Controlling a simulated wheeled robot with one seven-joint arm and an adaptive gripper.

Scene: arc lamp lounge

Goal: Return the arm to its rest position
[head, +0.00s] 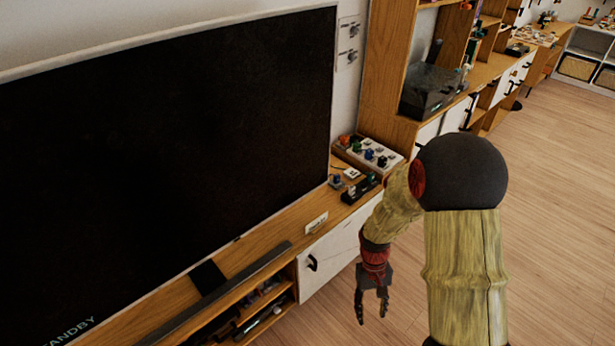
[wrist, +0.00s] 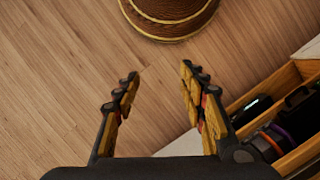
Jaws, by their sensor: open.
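My gripper (head: 372,306) hangs at the end of my bent arm in the head view, pointing down in front of the low wooden TV cabinet (head: 262,243). In the wrist view my gripper (wrist: 160,85) has its two fingers spread apart. Nothing is between them, only the wooden floor (wrist: 60,70) beyond. My arm is folded, with its dark round joint high at the right of the head view.
A large black television (head: 170,150) stands on the cabinet, with a soundbar (head: 220,290) before it. A tray of small coloured items (head: 368,155) sits at the cabinet's far end. An open compartment (wrist: 275,130) lies close to my gripper's right. Floor at the right is clear.

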